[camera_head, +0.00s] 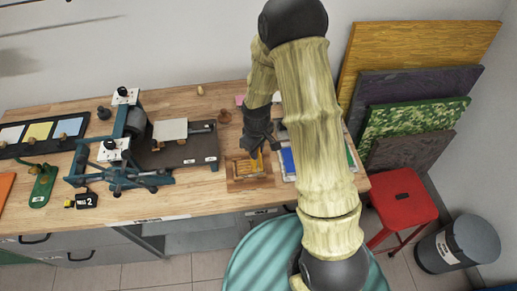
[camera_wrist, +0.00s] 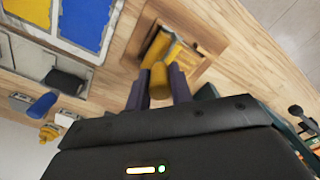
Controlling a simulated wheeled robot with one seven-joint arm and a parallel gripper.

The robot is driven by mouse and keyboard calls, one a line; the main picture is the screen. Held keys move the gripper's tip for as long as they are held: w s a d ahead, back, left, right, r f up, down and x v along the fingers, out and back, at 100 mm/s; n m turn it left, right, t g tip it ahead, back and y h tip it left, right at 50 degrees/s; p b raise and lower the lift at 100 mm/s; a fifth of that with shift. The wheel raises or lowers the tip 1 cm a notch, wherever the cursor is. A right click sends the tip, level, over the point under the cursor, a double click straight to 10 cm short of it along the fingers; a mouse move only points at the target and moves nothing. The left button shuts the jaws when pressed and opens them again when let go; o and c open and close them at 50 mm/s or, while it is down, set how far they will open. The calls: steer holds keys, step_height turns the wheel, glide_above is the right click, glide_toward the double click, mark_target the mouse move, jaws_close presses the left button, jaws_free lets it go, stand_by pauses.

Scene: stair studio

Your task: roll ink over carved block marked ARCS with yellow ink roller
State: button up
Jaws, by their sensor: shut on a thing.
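My gripper (camera_wrist: 159,90) is shut on the yellow handle of the ink roller (camera_wrist: 158,80) in the wrist view. In the head view my gripper (camera_head: 258,140) points down over a carved block (camera_head: 250,169) in a wooden frame near the table's front edge. The block also shows in the wrist view (camera_wrist: 173,55), partly behind the roller. The roller's head is at or just above the block; I cannot tell whether it touches. Any ARCS marking on the block is too small to read.
A blue ink slab (camera_head: 287,160) lies right of the block, partly behind my arm; the wrist view shows blue and yellow slabs (camera_wrist: 84,20). A press (camera_head: 130,140) stands left on the wooden table (camera_head: 205,195). A red stool (camera_head: 402,200) and grey bin (camera_head: 458,244) stand at right.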

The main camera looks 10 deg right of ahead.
steer(key=shift+a, duration=0.15)
steer(key=shift+a, duration=0.8)
steer(key=shift+a+f, duration=0.1)
steer(key=shift+w+a, duration=0.1)
steer(key=shift+a, duration=0.75)
steer(key=shift+a, duration=0.9)
